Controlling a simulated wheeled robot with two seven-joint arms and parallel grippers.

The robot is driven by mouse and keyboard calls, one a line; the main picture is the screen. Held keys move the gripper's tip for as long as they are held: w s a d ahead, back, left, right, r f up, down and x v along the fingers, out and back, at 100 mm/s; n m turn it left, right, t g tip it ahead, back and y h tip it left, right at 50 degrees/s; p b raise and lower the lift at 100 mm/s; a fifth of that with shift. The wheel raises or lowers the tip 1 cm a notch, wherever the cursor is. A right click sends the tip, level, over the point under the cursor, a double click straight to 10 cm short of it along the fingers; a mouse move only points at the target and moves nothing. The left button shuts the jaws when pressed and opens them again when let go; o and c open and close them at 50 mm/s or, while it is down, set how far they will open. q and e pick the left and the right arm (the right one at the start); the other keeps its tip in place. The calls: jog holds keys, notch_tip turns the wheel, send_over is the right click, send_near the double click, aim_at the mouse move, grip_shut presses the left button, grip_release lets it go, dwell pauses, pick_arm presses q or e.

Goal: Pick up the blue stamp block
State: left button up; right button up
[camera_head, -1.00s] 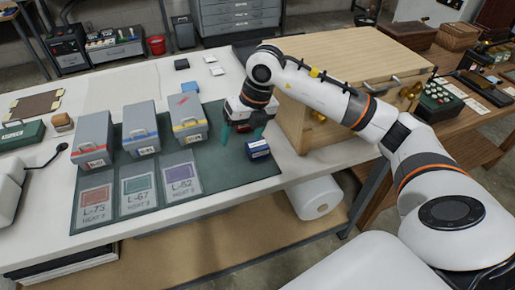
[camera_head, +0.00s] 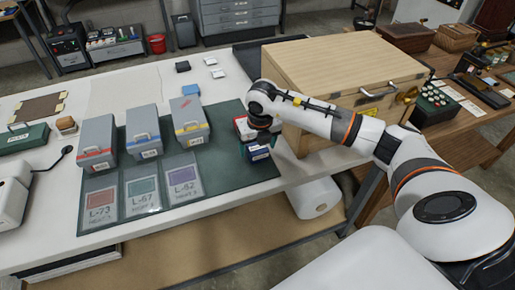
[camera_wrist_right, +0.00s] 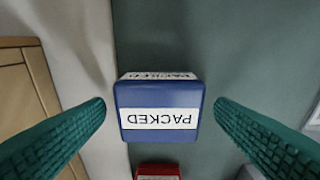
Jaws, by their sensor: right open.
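The blue stamp block (camera_head: 258,153) stands at the right end of the dark green mat (camera_head: 232,170), partly covered by my right arm in the head view. In the right wrist view the blue block (camera_wrist_right: 159,100) has white labels reading PACKED, upside down. My right gripper (camera_wrist_right: 160,112) is open, with one green ridged finger on each side of the block and a gap on both sides. In the head view its fingers are mostly hidden. My left gripper is not in view.
A red block (camera_wrist_right: 158,171) lies close beyond the blue one. A large wooden box (camera_head: 340,75) stands right of the mat. Grey boxes (camera_head: 188,121) and labelled cards (camera_head: 182,178) occupy the mat's left and middle. Bare mat lies between the cards and the block.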

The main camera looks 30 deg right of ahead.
aim_at(258, 147)
jog(key=shift+w+f, duration=0.1)
jog(key=shift+f, duration=0.8)
jog(key=shift+c, duration=0.6)
jog(key=c, duration=1)
jog(key=shift+o, duration=0.2)
jog(key=shift+r, duration=0.1)
notch_tip(258, 147, up, 10)
jog(key=shift+f+b, duration=0.1)
jog(key=shift+b, duration=0.9)
